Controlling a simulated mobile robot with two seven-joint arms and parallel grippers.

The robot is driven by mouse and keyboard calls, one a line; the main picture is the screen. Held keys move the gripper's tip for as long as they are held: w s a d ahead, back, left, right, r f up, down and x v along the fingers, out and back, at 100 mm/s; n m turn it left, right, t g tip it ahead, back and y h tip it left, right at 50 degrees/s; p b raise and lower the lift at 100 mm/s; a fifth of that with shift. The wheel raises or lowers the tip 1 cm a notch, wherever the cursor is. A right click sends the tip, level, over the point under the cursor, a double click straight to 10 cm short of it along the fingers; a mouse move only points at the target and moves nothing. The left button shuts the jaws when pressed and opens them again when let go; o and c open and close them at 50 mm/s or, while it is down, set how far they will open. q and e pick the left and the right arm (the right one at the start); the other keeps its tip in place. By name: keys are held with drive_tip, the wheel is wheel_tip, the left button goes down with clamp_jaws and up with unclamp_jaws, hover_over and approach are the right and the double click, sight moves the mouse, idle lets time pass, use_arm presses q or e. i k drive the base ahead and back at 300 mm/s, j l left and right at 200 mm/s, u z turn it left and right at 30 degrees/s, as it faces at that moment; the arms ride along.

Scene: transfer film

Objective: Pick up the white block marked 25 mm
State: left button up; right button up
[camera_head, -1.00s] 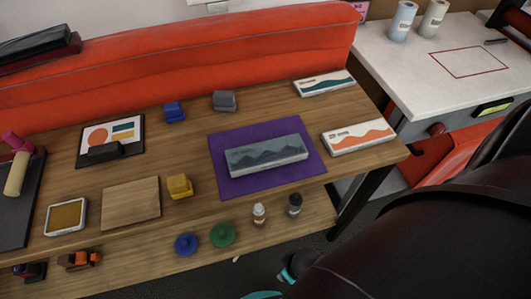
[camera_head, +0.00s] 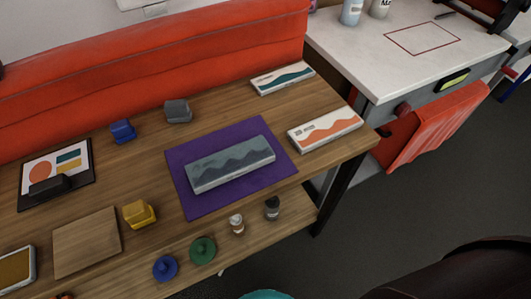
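No block with a readable 25 mm mark shows; print on the boxes is too small to read. Two long white blocks lie at the table's right end: one with a teal wave (camera_head: 283,78) at the back, one with an orange wave (camera_head: 325,130) nearer the front edge. A grey-blue block with dark waves (camera_head: 231,164) lies on a purple mat (camera_head: 204,207). Neither of my grippers is in view.
The wooden table (camera_head: 140,172) also holds a blue block (camera_head: 122,131), a grey block (camera_head: 178,111), a yellow block (camera_head: 139,214) and a wooden board (camera_head: 86,243). A white table (camera_head: 376,73) with a red outlined rectangle stands right.

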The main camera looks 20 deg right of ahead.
sight(205, 174)
drive_tip(key=z, duration=0.95)
drive_tip(key=k+j+z, duration=0.25)
drive_tip(key=z, duration=0.2)
drive_tip(key=k+j+z, duration=0.2)
drive_tip(key=z, duration=0.25)
drive_tip(key=k, duration=0.1)
